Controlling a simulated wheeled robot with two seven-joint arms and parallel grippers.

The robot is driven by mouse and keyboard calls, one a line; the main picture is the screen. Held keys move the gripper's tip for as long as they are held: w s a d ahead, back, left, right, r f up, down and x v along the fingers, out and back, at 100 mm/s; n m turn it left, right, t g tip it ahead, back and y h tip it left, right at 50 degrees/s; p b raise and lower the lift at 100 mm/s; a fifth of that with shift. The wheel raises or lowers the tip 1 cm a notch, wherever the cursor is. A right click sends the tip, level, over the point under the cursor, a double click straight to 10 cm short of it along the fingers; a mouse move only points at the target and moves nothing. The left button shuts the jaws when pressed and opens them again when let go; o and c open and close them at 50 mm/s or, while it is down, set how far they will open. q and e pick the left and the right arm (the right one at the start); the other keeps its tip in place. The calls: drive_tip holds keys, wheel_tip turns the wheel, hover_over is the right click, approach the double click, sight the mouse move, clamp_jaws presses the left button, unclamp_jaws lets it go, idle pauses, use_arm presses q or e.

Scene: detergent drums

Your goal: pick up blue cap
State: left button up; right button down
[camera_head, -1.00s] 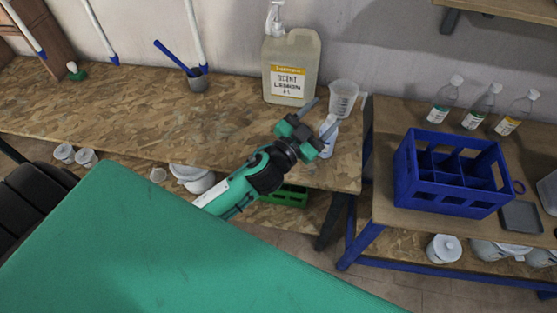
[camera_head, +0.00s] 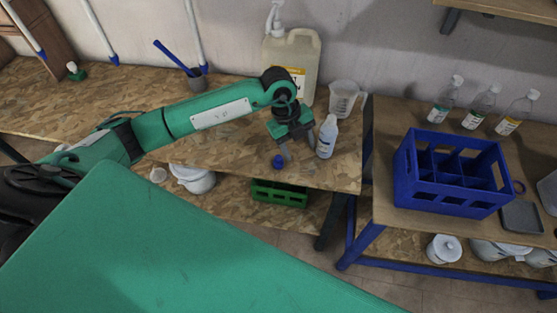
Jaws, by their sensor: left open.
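A small blue cap (camera_head: 278,162) lies on the wooden bench near its front edge. My left gripper (camera_head: 300,153) is above the bench with its fingers pointing down, open and empty. Its left finger ends just right of the cap; whether it touches the cap I cannot tell. The right finger ends close to a small white bottle (camera_head: 326,142) that stands upright on the bench. My right gripper is out of view.
A large detergent jug (camera_head: 308,50) and a clear measuring jug (camera_head: 343,97) stand behind the gripper. A blue crate (camera_head: 450,185) and several clear bottles stand on the right-hand table. The bench left of my arm is largely clear.

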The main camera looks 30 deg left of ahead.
sight(279, 158)
use_arm(q)
drive_tip(key=w+a+n+y, duration=0.2)
drive_tip(key=a+y, duration=0.1)
drive_tip(key=a, duration=0.4)
drive_tip(key=shift+y, duration=0.3)
drive_tip(key=f, duration=0.2)
drive_tip(key=f+p, duration=0.1)
drive_tip(key=f, duration=0.2)
drive_tip(key=f+p, duration=0.1)
drive_tip(key=f, duration=0.1)
drive_tip(key=shift+s+a+f, duration=0.15)
drive_tip(key=shift+s+f, duration=0.1)
drive_tip(key=shift+f, duration=0.1)
drive_tip(key=shift+f+p, duration=0.55)
drive_tip(key=shift+p, duration=0.1)
drive_tip(key=f, duration=0.1)
drive_tip(key=f+p, duration=0.1)
drive_tip(key=f, duration=0.1)
drive_tip(key=shift+d+f, duration=0.2)
drive_tip(key=shift+d, duration=0.2)
drive_tip(key=shift+f, duration=0.45)
drive_tip(key=c, duration=1.1)
